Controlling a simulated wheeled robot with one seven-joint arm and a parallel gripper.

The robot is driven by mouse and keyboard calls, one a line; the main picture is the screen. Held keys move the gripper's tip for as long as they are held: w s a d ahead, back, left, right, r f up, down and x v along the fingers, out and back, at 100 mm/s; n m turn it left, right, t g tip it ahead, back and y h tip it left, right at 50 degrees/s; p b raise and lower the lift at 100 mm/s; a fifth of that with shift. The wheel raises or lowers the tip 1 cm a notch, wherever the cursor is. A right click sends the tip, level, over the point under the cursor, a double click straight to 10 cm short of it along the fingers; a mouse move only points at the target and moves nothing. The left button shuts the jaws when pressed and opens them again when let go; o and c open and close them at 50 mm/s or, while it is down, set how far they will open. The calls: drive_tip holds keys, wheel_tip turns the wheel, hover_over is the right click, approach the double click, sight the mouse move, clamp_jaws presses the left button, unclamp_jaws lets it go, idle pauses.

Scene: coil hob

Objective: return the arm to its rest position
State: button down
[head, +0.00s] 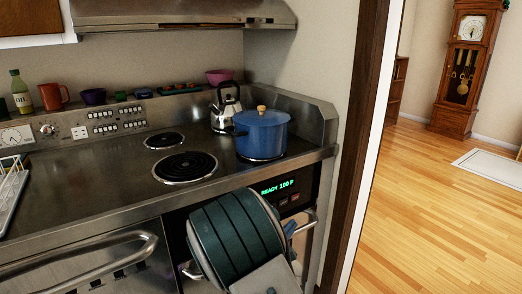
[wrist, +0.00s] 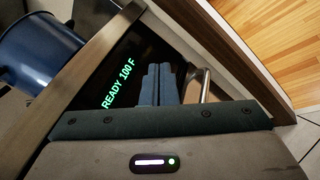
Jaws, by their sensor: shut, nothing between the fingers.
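My gripper (wrist: 158,72) shows in the wrist view with its two blue-grey fingers side by side, shut and empty. It is in front of the dark oven panel (wrist: 122,85), which reads "READY 100 F", and beside a metal handle (wrist: 206,86). I cannot tell whether it touches the handle. In the head view my teal and grey arm is folded low in front of the stove and hides part of the oven front.
A blue pot (head: 262,136) with a lid and a steel kettle (head: 226,108) stand on the right of the hob, above my arm. Two coil burners (head: 185,167) are bare. A dark door frame (head: 358,130) is to the right, with open wooden floor (head: 430,215) beyond.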

drive_tip(key=s+d+r+m+g+p, duration=0.4)
drive_tip(key=s+d+r+m+g, duration=0.1)
drive_tip(key=s+d+m+g, duration=0.25)
drive_tip(key=s+d+r+m+g+p, duration=0.3)
drive_tip(key=s+d+r+m+g, duration=0.3)
drive_tip(key=s+d, duration=0.3)
drive_tip(key=s+a+r+m+y+p, duration=0.7)
drive_tip(key=s+r, duration=0.4)
drive_tip(key=s, duration=0.2)
drive_tip(key=a+y+p, duration=0.1)
drive_tip(key=y, duration=0.1)
drive_tip(key=shift+s+a+r+y, duration=0.15)
drive_tip(key=shift+r+y, duration=0.05)
drive_tip(key=shift+y, duration=0.2)
drive_tip(key=shift+t, duration=0.25)
